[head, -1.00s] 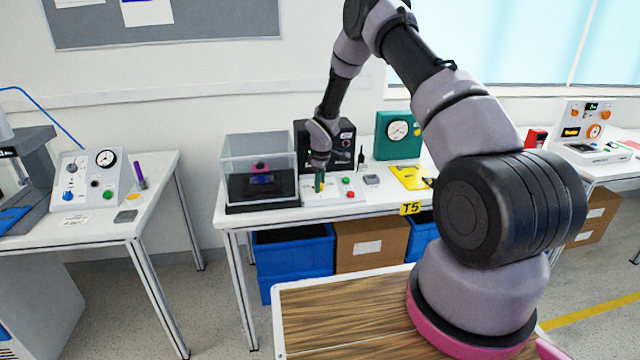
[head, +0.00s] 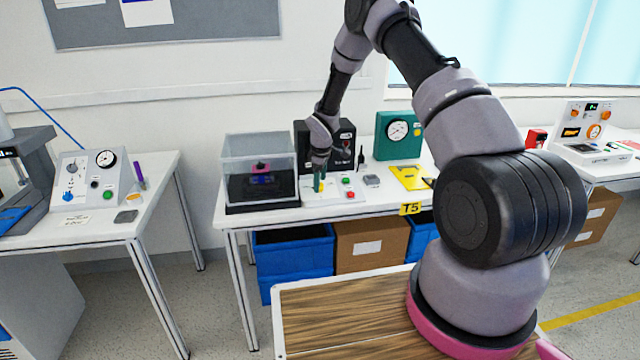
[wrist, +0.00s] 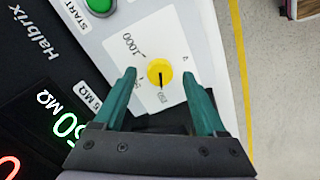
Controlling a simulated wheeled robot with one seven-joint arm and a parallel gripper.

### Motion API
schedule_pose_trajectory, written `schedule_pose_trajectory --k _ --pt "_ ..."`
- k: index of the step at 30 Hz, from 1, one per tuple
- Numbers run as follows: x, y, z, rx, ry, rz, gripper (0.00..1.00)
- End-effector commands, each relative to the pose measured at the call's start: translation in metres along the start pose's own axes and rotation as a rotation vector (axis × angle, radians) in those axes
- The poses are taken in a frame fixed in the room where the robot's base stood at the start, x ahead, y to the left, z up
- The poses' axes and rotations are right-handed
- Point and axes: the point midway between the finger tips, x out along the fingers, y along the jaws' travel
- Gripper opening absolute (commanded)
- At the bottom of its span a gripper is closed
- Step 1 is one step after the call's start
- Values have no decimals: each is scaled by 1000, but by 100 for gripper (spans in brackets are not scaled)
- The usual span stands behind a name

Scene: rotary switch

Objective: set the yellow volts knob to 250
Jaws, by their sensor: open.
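The yellow volts knob (wrist: 160,72) sits on a white panel (wrist: 125,45) in the wrist view, with a dark pointer line on its face running towards the lower edge of the picture. A printed "1000" shows up and left of it; the other marks around it are too small or turned to read surely. My gripper (wrist: 160,74) is open, with one green finger on each side of the knob and a gap on both sides.
A black box with a green lit display (wrist: 65,123) stands beside the panel, and a green start button (wrist: 100,5) is close by. In the head view a clear case (head: 260,170) stands left of my gripper. A green gauge box (head: 398,135) stands to the right.

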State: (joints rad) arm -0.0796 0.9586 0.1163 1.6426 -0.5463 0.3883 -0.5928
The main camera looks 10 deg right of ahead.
Motion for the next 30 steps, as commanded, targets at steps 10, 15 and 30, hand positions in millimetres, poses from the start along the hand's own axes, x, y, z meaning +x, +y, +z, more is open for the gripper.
schedule_pose_trajectory --k 10,15,30 --pt "-70 1 0 0 2 3 74" --pt "-89 0 0 0 1 1 74" --pt "-106 3 2 19 3 8 74"
